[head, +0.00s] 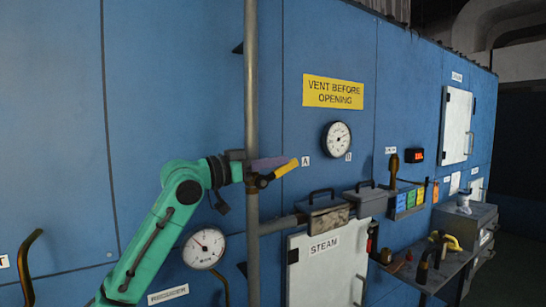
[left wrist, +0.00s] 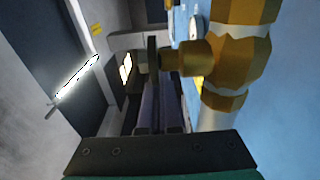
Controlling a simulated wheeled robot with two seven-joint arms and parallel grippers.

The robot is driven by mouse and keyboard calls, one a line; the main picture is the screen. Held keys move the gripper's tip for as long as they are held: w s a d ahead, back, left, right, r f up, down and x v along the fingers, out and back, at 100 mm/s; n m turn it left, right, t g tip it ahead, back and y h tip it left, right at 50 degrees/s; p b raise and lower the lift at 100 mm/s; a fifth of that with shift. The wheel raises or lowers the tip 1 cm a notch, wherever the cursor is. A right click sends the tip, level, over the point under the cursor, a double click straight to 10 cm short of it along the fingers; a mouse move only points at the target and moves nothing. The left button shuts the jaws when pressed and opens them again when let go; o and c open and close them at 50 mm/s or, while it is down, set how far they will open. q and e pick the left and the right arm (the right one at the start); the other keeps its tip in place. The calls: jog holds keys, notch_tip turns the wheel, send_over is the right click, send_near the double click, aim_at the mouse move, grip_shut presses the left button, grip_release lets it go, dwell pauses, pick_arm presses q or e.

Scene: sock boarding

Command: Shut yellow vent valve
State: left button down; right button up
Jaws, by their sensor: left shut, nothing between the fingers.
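The yellow vent valve's lever (head: 287,168) sticks out up and to the right from a brass valve body (head: 262,181) on a vertical grey pipe. My left gripper (head: 284,162) is shut and empty, its purple fingers lying along the upper side of the lever. In the left wrist view the closed fingers (left wrist: 158,105) point away beside the brass valve body (left wrist: 240,55), near a dark piece (left wrist: 153,54) at the end of its stem. I cannot tell whether the fingers touch the lever. My right gripper is not in view.
The vertical pipe (head: 251,90) stands close to my left gripper. Labels A (head: 305,161) and B and a round gauge (head: 336,139) are on the blue wall behind. A steam door (head: 325,267) is below. A bench (head: 425,271) with several tools is at right.

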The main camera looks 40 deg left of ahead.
pick_arm(q)
jog(key=shift+w+g+p, duration=0.15)
jog(key=shift+g+p, duration=0.25)
jog(key=shift+w+d+f, duration=0.15)
jog(key=shift+w+f, duration=0.05)
jog(key=shift+f, duration=0.15)
jog(key=shift+w+f, duration=0.25)
jog(key=shift+f, duration=0.15)
